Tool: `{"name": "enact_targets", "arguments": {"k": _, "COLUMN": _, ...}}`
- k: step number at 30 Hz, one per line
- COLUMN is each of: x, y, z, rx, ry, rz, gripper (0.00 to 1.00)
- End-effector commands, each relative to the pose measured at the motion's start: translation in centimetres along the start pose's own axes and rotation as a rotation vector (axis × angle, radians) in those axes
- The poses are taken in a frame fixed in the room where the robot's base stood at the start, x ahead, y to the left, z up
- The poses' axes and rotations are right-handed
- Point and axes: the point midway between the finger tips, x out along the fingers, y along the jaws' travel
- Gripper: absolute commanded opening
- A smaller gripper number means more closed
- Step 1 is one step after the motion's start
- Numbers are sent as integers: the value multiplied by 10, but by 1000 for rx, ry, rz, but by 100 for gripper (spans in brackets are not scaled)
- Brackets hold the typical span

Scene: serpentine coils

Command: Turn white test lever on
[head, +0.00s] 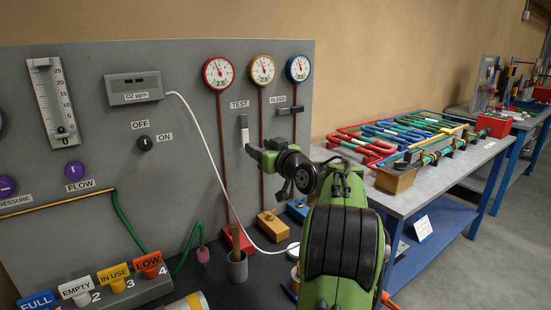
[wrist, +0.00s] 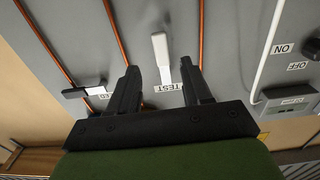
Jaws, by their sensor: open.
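The white test lever (head: 244,133) is on the grey upright panel, just below the TEST label (head: 240,104) and pointing down. In the wrist view the white lever (wrist: 160,52) stands beyond the gap between my fingertips, near the middle of that gap. My gripper (head: 250,150) is open at the lever's lower end in the head view; its fingers also show apart in the wrist view (wrist: 158,66). I see no finger touching the lever, but the depth between them is hard to tell.
A black bleed lever (head: 290,110) sits to the right, and it shows at left in the wrist view (wrist: 85,89). Copper pipes run down from the gauges (head: 262,70). A white cable (head: 205,150) hangs left of the lever. A workbench with coils (head: 480,155) stands right.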

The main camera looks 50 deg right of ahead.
Motion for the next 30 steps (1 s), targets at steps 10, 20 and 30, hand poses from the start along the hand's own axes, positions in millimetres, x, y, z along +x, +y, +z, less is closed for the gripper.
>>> {"name": "enact_targets", "arguments": {"k": 10, "x": -84, "y": 1, "z": 1, "rx": 0, "ry": -1, "rz": 2, "gripper": 49}}
{"name": "enact_targets", "arguments": {"k": 20, "x": -94, "y": 0, "z": 0, "rx": -1, "ry": -1, "rz": -1, "gripper": 49}}
{"name": "enact_targets", "arguments": {"k": 30, "x": -93, "y": 0, "z": 0, "rx": 0, "ry": -1, "rz": -1, "gripper": 49}}
